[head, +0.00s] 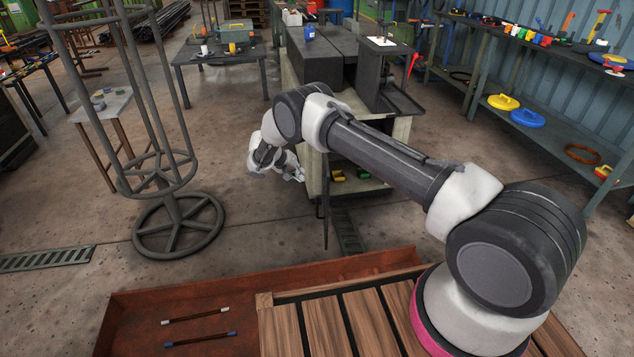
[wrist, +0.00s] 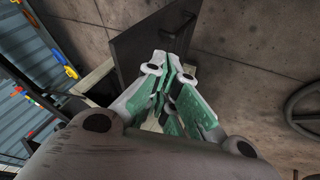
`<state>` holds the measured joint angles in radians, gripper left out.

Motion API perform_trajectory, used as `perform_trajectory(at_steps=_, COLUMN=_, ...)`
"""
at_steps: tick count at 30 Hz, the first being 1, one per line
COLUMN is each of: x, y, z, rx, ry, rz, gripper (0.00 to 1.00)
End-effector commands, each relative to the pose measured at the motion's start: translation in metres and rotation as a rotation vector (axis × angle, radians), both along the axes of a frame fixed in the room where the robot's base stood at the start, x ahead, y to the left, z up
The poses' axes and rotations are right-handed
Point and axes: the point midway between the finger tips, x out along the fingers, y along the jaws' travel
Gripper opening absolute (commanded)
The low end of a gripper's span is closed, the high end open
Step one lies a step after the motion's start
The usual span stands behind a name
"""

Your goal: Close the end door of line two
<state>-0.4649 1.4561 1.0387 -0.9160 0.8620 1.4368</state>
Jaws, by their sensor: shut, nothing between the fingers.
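A dark, thin door panel (head: 326,205) stands open at the near end of the pale cabinet (head: 316,160), seen almost edge-on in the head view. In the wrist view the same dark door (wrist: 138,42) shows its flat face, with a small bar-like part near its far edge. No label for line two is legible. My gripper (head: 295,174) is low beside the cabinet, left of the door. In the wrist view my gripper (wrist: 173,70) has its green-padded fingers together and empty, in front of the door. Whether the fingertips touch it I cannot tell.
Yellow and green items (head: 340,175) sit in the cabinet's open lower end. A floor grate (head: 349,238) lies beside the door. A round metal stand (head: 178,225) is to the left. A shelved bench (head: 530,125) is at right. Floor between stand and cabinet is clear.

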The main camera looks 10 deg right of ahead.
Motion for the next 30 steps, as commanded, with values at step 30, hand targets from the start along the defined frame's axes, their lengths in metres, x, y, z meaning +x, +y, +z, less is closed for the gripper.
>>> perform_trajectory(at_steps=30, x=0.022, y=-0.084, z=-0.079, rx=0.0, ry=-0.001, rz=-0.008, gripper=0.0)
